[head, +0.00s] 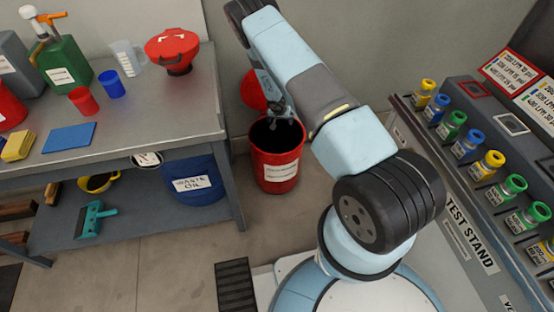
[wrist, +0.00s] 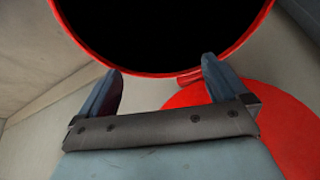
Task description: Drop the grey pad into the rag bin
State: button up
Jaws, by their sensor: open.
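The red bin (head: 277,170) stands on the floor right of the workbench, with a pale label I cannot read. My gripper (head: 284,116) is at its mouth. In the wrist view my gripper (wrist: 163,68) has its fingers wide apart with nothing between them, beside the bin's red rim (wrist: 88,52). The bin's inside is black, so its contents are hidden. The bin's red lid (wrist: 285,115) is hinged open behind it. I see no grey pad in either view.
The workbench (head: 160,120) on the left carries a blue pad (head: 69,138), a yellow sponge (head: 18,146), cups and a red funnel (head: 172,48). A blue waste oil drum (head: 195,184) sits below. The test stand (head: 452,205) with several bottles is at right.

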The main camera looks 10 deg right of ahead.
jog(key=v, duration=1.3)
jog(key=shift+r, duration=0.3)
jog(key=shift+s, duration=0.15)
